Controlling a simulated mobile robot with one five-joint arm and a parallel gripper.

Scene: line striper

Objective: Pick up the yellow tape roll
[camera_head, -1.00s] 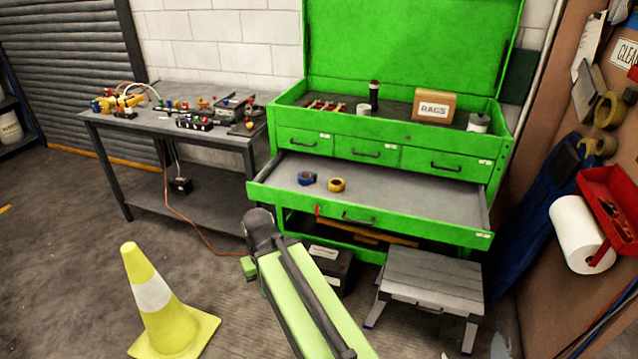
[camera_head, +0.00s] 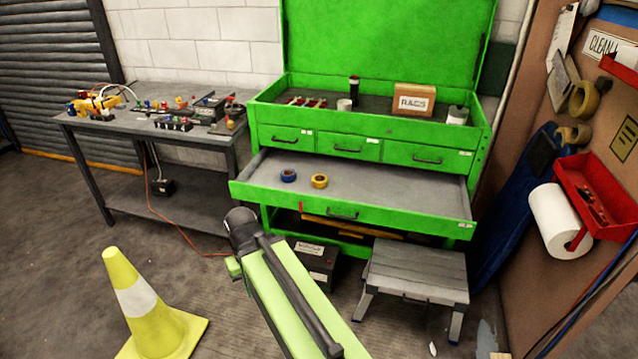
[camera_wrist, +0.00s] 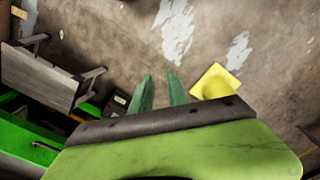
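The yellow tape roll (camera_head: 319,181) lies flat in the open, grey-lined drawer (camera_head: 400,192) of the green tool chest, left of the drawer's middle. A blue tape roll (camera_head: 288,175) lies just left of it, apart from it. My arm reaches up from the bottom of the head view and ends in front of the chest, short of the drawer. My gripper shows in the wrist view (camera_wrist: 161,78) with its two green fingers apart and nothing between them. The wrist view does not show either tape roll.
A grey step stool (camera_head: 415,272) and a dark box (camera_head: 315,262) stand below the drawer. A yellow cone (camera_head: 140,300) stands at front left. A grey workbench (camera_head: 150,118) holds parts. A pegboard wall (camera_head: 560,215) closes the right side.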

